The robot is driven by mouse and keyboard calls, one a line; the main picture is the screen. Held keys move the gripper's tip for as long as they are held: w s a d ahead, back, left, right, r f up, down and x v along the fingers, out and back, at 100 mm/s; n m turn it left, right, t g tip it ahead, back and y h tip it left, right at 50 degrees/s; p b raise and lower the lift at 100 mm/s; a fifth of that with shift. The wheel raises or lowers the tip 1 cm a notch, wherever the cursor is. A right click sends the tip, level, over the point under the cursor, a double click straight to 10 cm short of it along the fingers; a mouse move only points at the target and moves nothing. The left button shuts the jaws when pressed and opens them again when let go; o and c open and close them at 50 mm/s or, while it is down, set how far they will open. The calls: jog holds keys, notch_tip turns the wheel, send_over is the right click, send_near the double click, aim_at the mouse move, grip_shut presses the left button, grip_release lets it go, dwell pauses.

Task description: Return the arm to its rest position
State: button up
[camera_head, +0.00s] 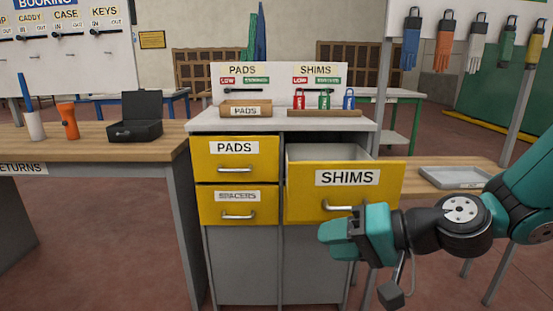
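My gripper (343,239), teal and dark grey, is at the lower right, in front of the yellow SHIMS drawer (302,203). The drawer is pulled out, and its grey inside shows over the front. Its silver handle (345,209) is just above and behind my gripper in the picture; I cannot tell whether they touch. The gap between the fingers does not show clearly, and no held object shows. My arm reaches in from the right edge with its forearm roughly level.
The yellow PADS drawer (235,151) and SPACERS drawer (237,205) are shut. A wooden bench (85,142) stands left with a black open case (135,118). A grey tray (452,178) lies on a bench behind my arm. Gloves (443,42) hang upper right.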

jog(key=s+d+r+n+g+h, duration=0.1)
jog(key=s+d+n+g+h, duration=0.2)
jog(key=s, duration=0.5)
jog(key=s+d+r+n+g+h, duration=0.15)
jog(key=s+n+h, duration=0.3)
jog(key=s, duration=0.45)
notch_tip(320, 180, up, 15)
jog(key=g+p, duration=0.1)
jog(key=p, duration=1.3)
jog(key=shift+f+p, duration=0.2)
jog(key=shift+p, duration=0.1)
